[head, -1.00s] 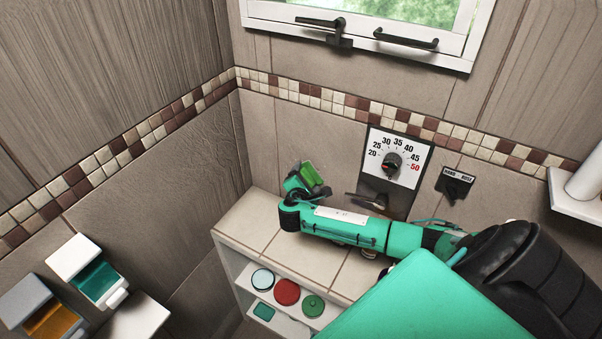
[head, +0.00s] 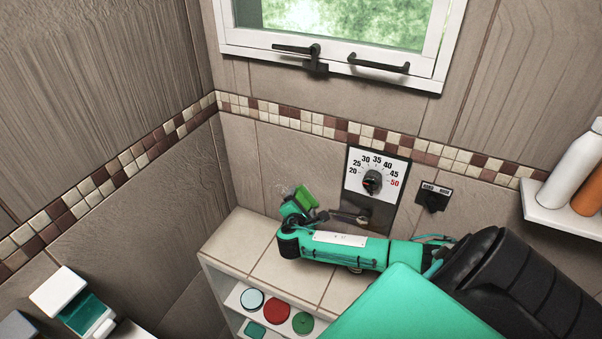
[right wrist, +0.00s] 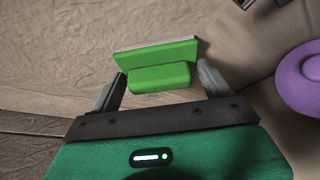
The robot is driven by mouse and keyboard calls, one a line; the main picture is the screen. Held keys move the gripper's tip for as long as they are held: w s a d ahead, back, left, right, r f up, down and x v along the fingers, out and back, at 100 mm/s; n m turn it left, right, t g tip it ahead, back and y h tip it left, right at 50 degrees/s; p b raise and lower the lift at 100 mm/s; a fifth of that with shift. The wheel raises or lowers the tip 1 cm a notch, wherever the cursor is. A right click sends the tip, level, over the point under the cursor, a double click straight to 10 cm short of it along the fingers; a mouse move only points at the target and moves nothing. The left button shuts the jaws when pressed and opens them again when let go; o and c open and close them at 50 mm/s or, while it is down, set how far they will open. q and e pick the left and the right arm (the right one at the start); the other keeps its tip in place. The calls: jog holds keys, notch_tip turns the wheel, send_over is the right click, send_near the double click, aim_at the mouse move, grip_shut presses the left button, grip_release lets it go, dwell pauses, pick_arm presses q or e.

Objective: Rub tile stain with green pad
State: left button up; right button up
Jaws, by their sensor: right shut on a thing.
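The green pad (head: 306,196) is in my right gripper (head: 297,207), close to the tiled wall above the pale ledge, left of the dial panel. In the right wrist view the pad (right wrist: 152,78) has a flat plate and a thick grip block, and the right gripper's fingers (right wrist: 161,82) are shut on that block. The plate's far side faces the wall and is hidden. I cannot tell whether it touches the tile. A faint mark shows on the wall (head: 284,190) just left of the pad; I cannot tell if it is the stain. My left gripper is out of view.
A dial panel (head: 375,178) and a small black switch (head: 433,197) are on the wall right of the pad. The ledge (head: 238,235) has shelves below. A purple object (right wrist: 303,80) shows at right in the wrist view. A bottle shelf (head: 565,222) juts out at right.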

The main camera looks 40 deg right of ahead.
jog(key=shift+s+a+p, duration=0.25)
jog(key=shift+s+a, duration=0.1)
jog(key=shift+a, duration=0.55)
jog(key=shift+s+a+p, duration=0.3)
jog(key=shift+s+a, duration=0.1)
jog(key=shift+a, duration=0.55)
jog(key=shift+s+a+p, duration=0.25)
jog(key=shift+s+a, duration=0.1)
jog(key=shift+a, duration=0.55)
jog(key=shift+a, duration=0.1)
jog(key=a, duration=0.1)
jog(key=s+a, duration=0.1)
jog(key=shift+a, duration=0.3)
